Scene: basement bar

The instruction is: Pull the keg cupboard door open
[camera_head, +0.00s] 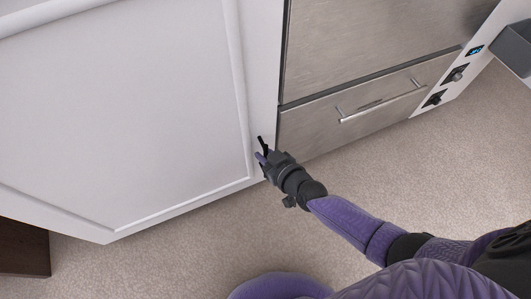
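A white panelled front (130,110), which looks like the cupboard door, fills the left of the head view. It appears flush, with no open gap that I can see. My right gripper (262,152) is at its lower right edge, beside the steel unit. A thin dark piece stands up at the fingertips; I cannot tell whether it is a finger or a handle. The fingers are small and partly hidden by the wrist, so their opening is unclear. My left gripper is out of view.
A steel drawer (310,138) with a bar handle (380,101) is right of the gripper, below a steel panel (370,35). A white strip with dark knobs (455,74) is further right. Dark wood (22,250) stands at lower left. The carpet (180,262) in front is clear.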

